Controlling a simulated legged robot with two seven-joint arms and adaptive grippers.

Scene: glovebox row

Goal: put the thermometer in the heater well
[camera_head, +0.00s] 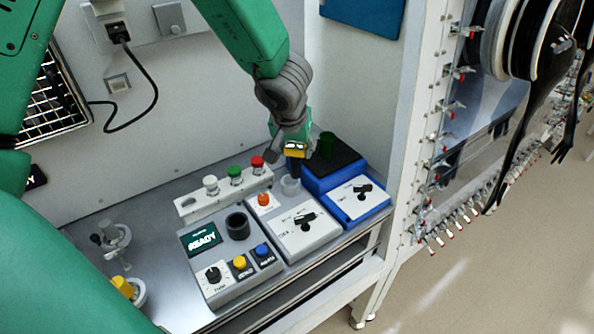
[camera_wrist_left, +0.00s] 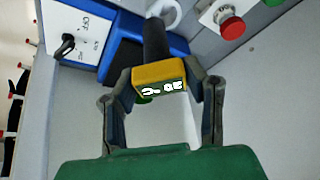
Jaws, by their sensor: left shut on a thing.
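My left gripper (camera_head: 288,143) is shut on the thermometer (camera_head: 296,148), a yellow-edged block with a lit display and a dark probe pointing down. In the left wrist view the thermometer (camera_wrist_left: 160,74) sits between both fingers of the gripper (camera_wrist_left: 163,90). The head view shows it above a pale round well (camera_head: 290,186) on a grey unit, beside the blue unit. A dark round well (camera_head: 237,226) stands on the READY unit, to the left. No readable label tells which is the heater well. The probe's tip is hard to make out. My right gripper is not in view.
The blue unit (camera_head: 350,202) has a black top with a green cup (camera_head: 327,145). A white strip (camera_head: 224,193) with white, green and red buttons lies behind the grey unit. Round fixtures (camera_head: 111,238) stand at the left. The side wall is close on the right.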

